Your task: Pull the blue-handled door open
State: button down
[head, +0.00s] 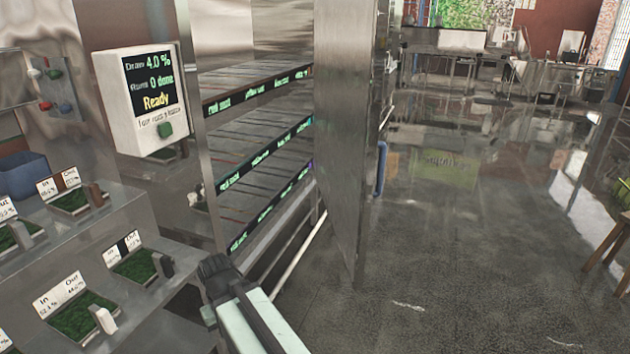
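The blue handle (381,168) is a short vertical bar on the far side of a tall grey metal door (338,130). The door stands swung out from a shelf cabinet, with its inner face towards me and the shelves exposed. My gripper (216,274) is a dark shape at the end of my pale arm, low in front of the cabinet's near corner. It is left of the door and well apart from the handle. Its fingers are too unclear to tell open from shut, and I see nothing held.
Cabinet shelves (262,140) carry green-lettered label strips. A white display box (143,98) reading "Ready" is at the left. Stepped grey racks (150,220) with several green trays stand at lower left. The dark floor (450,260) right of the door is mostly clear. A wooden stool (612,240) is at the right edge.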

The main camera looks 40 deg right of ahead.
aim_at(350, 37)
jog(key=z, duration=0.65)
jog(key=k, duration=1.1)
jog(key=z, duration=0.85)
jog(key=i, duration=1.8)
jog(key=u, duration=1.6)
jog(key=i, duration=1.15)
jog(key=u, duration=0.65)
jog(key=k, duration=0.8)
jog(key=u, duration=0.2)
jog(key=i, duration=0.8)
jog(key=z, duration=0.15)
jog(key=k, duration=0.45)
